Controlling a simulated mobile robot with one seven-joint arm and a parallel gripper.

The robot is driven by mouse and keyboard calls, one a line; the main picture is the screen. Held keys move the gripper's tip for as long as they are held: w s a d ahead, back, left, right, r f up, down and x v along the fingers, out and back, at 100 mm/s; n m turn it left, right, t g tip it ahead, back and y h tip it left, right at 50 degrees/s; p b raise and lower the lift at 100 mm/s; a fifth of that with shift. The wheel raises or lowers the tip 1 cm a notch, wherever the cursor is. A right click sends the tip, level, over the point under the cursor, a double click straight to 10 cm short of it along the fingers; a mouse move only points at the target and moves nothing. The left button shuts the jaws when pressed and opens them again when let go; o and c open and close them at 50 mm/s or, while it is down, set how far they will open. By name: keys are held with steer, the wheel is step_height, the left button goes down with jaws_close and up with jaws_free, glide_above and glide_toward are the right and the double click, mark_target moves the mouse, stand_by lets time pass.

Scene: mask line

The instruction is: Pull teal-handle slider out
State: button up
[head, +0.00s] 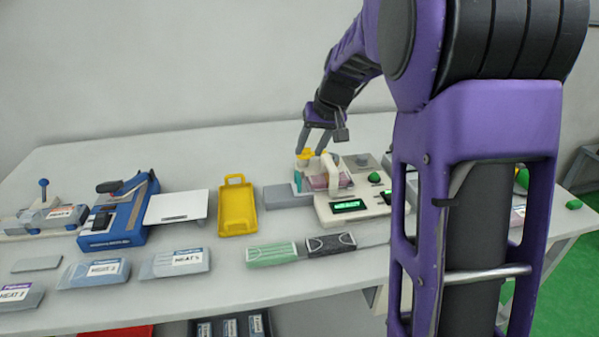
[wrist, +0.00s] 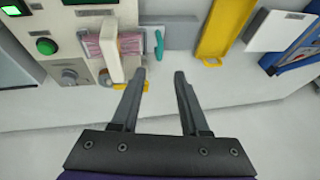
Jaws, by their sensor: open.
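The teal handle (head: 297,183) stands upright at the left side of a white machine (head: 330,211) with a green display. In the wrist view the teal handle (wrist: 159,43) shows just ahead of the gap between my fingertips, beside the pink pack (wrist: 107,47) and white arch (wrist: 110,55). My gripper (head: 317,140) is open and empty, pointing down above the back of the machine. Both fingers (wrist: 160,75) are apart, with nothing between them. I cannot tell how far above the handle they are. The slider body behind the handle is mostly hidden.
A grey block (head: 287,196) lies left of the machine. Further left are a yellow tray (head: 237,222) and a blue device (head: 120,217) with a white plate. Green and black packs lie in front. A yellow part (wrist: 131,87) sits by my left finger in the wrist view.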

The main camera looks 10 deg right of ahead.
mark_target(298, 174)
steer(key=b+x, duration=0.1)
steer(key=x, duration=0.8)
steer(key=shift+w+f, duration=0.15)
steer(key=shift+f, duration=0.2)
steer(key=shift+c, duration=0.3)
jaws_close()
stand_by(0.5)
